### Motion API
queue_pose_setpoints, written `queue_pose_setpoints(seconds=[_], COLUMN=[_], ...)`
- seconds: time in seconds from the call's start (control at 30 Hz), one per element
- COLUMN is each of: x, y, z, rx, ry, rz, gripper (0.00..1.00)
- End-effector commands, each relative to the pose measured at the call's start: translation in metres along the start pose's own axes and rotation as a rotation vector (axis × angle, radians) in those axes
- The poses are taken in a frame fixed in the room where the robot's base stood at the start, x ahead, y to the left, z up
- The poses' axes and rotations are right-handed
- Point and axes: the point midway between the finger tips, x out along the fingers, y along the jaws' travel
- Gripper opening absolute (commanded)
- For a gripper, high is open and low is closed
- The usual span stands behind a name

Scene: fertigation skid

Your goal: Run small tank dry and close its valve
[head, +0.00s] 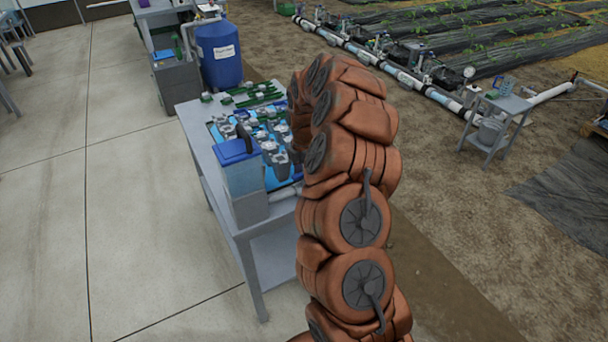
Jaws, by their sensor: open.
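In the head view, a small clear-walled tank (243,178) with a blue lid stands upright at the near end of a grey table (262,258). A pale pipe (284,194) runs from low on its right side and passes behind my arm. I cannot make out the tank's liquid level or its valve. My brown, segmented arm rises on the right and bends over the table's right side. My gripper is hidden behind the arm, so its place relative to the tank does not show.
A blue tray (285,174) beyond the tank holds several grey fittings. Green parts (257,91) lie behind it. A large blue drum (219,53) stands past the table. Concrete at left is open. Pipework (395,70) and a small side table (505,103) are at right.

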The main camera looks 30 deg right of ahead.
Motion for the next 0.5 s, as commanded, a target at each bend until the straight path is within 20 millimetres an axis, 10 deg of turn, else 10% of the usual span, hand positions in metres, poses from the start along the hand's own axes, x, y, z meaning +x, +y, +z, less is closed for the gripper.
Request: queue_pose_setpoints(seconds=[0.5], x=[-0.028], y=[0.001], z=[0.000], rx=[0.001], ry=[-0.001], rz=[0.006], gripper=[0.51])
